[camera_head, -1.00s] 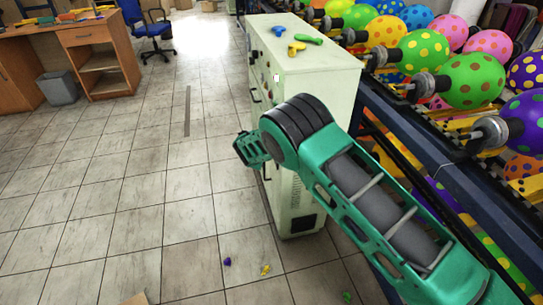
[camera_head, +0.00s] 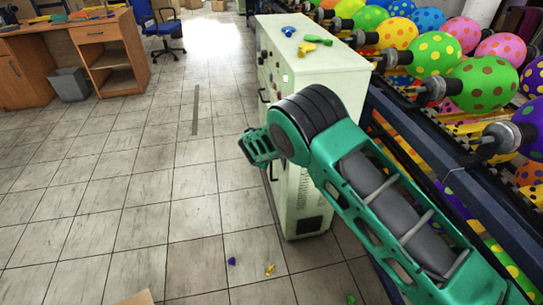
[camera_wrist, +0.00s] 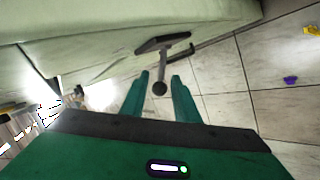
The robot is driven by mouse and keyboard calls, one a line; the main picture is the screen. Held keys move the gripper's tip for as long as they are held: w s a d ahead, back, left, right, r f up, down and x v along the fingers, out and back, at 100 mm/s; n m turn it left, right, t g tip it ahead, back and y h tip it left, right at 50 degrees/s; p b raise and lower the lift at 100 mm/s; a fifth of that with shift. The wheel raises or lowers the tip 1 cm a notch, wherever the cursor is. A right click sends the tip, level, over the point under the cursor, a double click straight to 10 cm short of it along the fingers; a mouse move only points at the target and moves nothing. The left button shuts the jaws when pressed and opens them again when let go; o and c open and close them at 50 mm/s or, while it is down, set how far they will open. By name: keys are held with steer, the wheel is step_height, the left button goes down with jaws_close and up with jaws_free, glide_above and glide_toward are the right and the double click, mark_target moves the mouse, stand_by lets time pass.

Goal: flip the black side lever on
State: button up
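The black side lever (camera_wrist: 160,72) shows in the wrist view as a short rod ending in a round knob. It stands out from a dark mount on the pale green cabinet's side (camera_wrist: 95,35). My gripper (camera_wrist: 161,80) is open, with one teal finger on each side of the knob. The knob lies in the gap near the fingertips, and neither finger visibly touches it. In the head view my teal arm reaches to the left side of the cabinet (camera_head: 335,95). The lever cannot be made out there, and my fingers are not clear.
Blue, yellow and green pieces (camera_head: 310,45) lie on the cabinet top. A rack of dotted balloons (camera_head: 435,55) stands at right behind a dark blue rail (camera_head: 430,140). Small purple (camera_head: 232,261) and yellow (camera_head: 270,269) pieces lie on the floor.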

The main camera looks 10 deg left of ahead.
steer(key=v, duration=0.8)
steer(key=shift+r, duration=0.1)
